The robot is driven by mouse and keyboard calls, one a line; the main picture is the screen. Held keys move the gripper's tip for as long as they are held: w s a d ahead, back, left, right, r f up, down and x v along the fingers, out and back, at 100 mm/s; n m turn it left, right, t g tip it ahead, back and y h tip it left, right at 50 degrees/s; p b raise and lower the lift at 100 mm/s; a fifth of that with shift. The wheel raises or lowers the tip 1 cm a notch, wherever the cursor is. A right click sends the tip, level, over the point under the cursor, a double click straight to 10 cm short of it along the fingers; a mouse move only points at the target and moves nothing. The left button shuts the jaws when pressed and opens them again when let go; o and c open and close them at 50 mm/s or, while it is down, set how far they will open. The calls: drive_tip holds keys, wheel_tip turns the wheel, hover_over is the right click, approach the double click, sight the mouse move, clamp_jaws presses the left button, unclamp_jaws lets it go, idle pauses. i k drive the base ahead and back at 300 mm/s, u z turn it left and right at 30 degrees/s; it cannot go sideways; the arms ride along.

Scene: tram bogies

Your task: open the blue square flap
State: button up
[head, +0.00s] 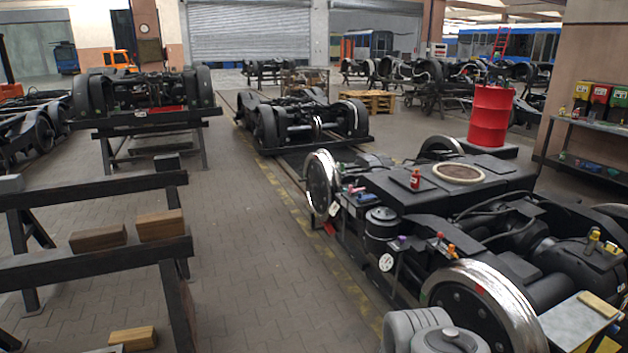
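I cannot make out a blue square flap for certain in the head view. A small blue piece (362,197) sits at the left side of the near bogie (480,182), beside a pink item and a dark cylinder (381,222). It is too small to tell its shape or whether it is a flap. My gripper does not show. A grey rounded part at the bottom, in front of the near wheel, looks like part of my arm.
A red drum (490,116) stands behind the near bogie. Dark trestles (90,262) with wooden blocks (160,225) stand on the left. A shelf (588,122) with coloured bins is at the right. The paved floor (250,270) between trestles and bogie is clear.

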sight(360, 198)
drive_tip(key=z, duration=0.3)
drive_tip(key=i, duration=2.75)
drive_tip(key=u, duration=0.65)
drive_tip(key=i, duration=2.2)
drive_tip(key=u, duration=0.55)
